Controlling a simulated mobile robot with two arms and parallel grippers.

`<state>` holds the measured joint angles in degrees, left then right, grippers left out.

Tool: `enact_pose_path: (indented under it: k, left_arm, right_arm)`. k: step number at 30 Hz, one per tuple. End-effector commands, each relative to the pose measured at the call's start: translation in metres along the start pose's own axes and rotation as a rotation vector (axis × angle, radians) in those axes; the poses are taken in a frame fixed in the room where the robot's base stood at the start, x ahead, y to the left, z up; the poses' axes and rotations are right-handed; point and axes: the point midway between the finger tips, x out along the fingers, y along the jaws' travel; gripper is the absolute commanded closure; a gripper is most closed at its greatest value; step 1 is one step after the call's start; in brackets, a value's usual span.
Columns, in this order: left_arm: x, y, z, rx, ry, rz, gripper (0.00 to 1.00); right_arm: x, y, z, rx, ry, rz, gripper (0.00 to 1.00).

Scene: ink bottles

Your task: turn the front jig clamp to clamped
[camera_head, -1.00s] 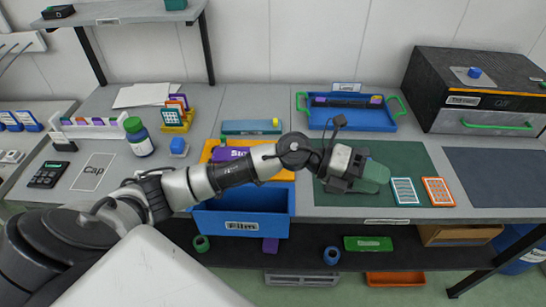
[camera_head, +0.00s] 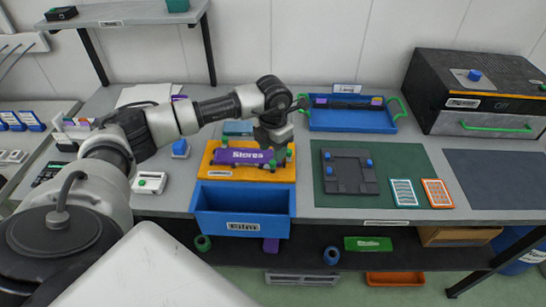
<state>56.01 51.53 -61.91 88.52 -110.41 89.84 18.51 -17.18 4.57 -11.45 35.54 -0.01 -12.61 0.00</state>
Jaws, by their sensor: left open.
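An orange board (camera_head: 205,172) on the bench carries a purple block (camera_head: 235,155) marked Stores, with small green parts near its right end. No label shows which of the two is the jig, and I cannot tell how any clamp is turned. My left gripper (camera_head: 277,160) is open, pointing down over the right end of the orange board. It hides part of that end; contact cannot be told. My right gripper is not in view.
A blue bin (camera_head: 242,205) stands in front of the orange board. A blue tray (camera_head: 350,118) with green handles lies behind the mat. Two small cards (camera_head: 404,192) lie on the mat's right side. A dark cabinet (camera_head: 475,85) stands at the back right.

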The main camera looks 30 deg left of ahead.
Motion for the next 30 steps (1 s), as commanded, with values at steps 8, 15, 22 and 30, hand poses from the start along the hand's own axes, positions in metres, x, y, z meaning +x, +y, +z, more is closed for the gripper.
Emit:
enact_pose_path:
  k: [8, 15, 22, 30]
  left_arm:
    - [0.039, -0.001, 0.0, 0.001, 0.0, -0.002, 0.54]
    - [0.047, -0.001, 0.0, 0.002, -0.001, -0.001, 0.54]
    - [0.046, -0.001, 0.0, 0.002, -0.002, -0.002, 0.66]
    - [0.046, -0.001, 0.0, 0.002, -0.002, -0.002, 1.0]
  right_arm:
    - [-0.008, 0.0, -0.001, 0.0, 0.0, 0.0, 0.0]
    - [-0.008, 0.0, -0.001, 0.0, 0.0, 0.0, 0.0]
    - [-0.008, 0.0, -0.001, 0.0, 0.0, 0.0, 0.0]
    - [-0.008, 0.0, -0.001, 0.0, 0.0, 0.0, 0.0]
